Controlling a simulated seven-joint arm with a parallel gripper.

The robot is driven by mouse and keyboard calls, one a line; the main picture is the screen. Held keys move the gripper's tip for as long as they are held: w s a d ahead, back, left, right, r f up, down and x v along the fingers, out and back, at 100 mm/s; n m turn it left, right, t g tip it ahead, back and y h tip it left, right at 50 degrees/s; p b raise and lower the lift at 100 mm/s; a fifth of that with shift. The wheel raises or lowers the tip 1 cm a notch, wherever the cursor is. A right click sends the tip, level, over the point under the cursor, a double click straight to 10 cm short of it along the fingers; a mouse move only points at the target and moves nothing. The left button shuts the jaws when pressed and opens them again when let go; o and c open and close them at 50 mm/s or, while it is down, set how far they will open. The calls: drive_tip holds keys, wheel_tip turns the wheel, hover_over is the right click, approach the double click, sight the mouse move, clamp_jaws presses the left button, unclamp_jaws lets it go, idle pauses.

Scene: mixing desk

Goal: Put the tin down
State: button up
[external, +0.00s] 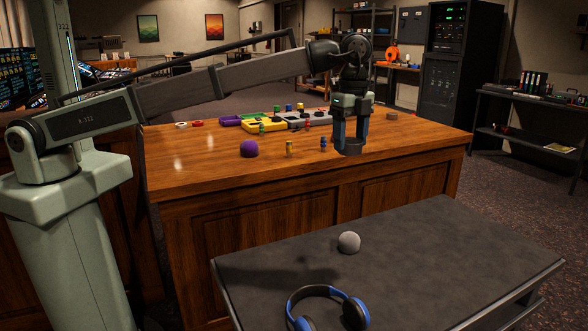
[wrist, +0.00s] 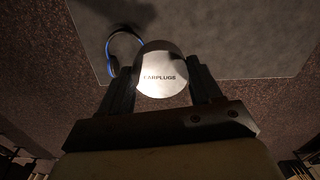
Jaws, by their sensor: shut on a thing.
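A short round tin with "EARPLUGS" on its pale lid shows in the wrist view (wrist: 160,76), between my two fingers. In the external view the tin (external: 349,148) is a dark low cylinder at my fingertips. My gripper (external: 350,138) points down and is shut on the tin, which also shows in the wrist view (wrist: 160,92). The tin is held in the air. It overlaps the desk's front part in the external view, while carpet and the grey table show behind it in the wrist view.
The grey table (external: 450,240) carries a grey ball (external: 349,242) and blue-black headphones (external: 328,304); its right part is clear. The wooden desk (external: 200,170) holds a purple ball (external: 249,149), small coloured pegs and a yellow tray (external: 263,126).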

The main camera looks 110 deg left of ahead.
drive_tip(key=shift+r, duration=0.95)
drive_tip(key=s+a, duration=0.9)
drive_tip(key=a, duration=0.6)
drive_tip(key=s+a, duration=1)
drive_tip(key=a, duration=0.4)
drive_tip(key=s+a, duration=0.9)
drive_tip(key=a, duration=0.6)
drive_tip(key=shift+n, duration=0.4)
drive_tip(key=shift+s+a+f, duration=0.1)
drive_tip(key=shift+s+f, duration=0.1)
drive_tip(key=shift+f, duration=3.7)
drive_tip(key=shift+s+a+f, duration=0.1)
drive_tip(key=shift+s+f, duration=0.05)
drive_tip(key=shift+f, duration=3.75)
drive_tip(key=shift+f, duration=0.15)
drive_tip(key=o, duration=1)
drive_tip(key=shift+o, duration=0.2)
